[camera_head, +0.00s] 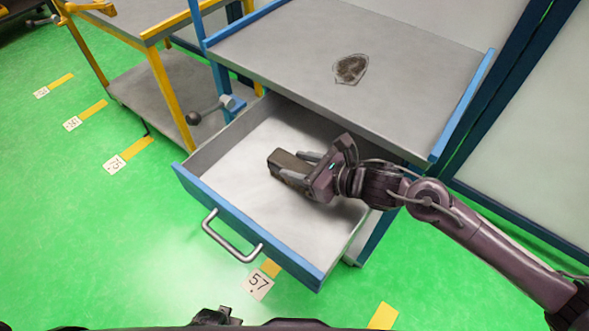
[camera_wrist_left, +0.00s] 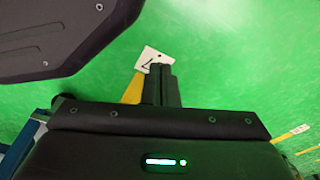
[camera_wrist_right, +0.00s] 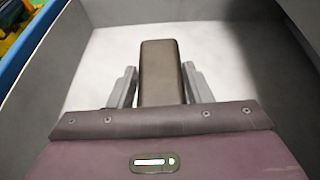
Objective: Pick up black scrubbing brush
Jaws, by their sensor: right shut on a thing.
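The black scrubbing brush shows as a dark grey-brown block (camera_head: 282,161) inside the open drawer. In the right wrist view the brush (camera_wrist_right: 160,72) points straight away from my gripper, and its bristles cannot be made out. My right gripper (camera_head: 300,168) is shut on the brush, with one grey finger on each side. The fingers hide part of its sides, and its near end is behind the gripper body. I cannot tell whether the brush touches the drawer floor. My left gripper (camera_wrist_left: 161,85) is shut and empty above the green floor, away from the drawer.
The open drawer (camera_head: 240,236) has a blue front and a metal handle (camera_head: 232,240). A grey worktop (camera_head: 420,75) with a dark round patch (camera_head: 350,69) overhangs its back. A yellow-framed cart (camera_head: 160,85) stands at left. The drawer floor around the brush is clear.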

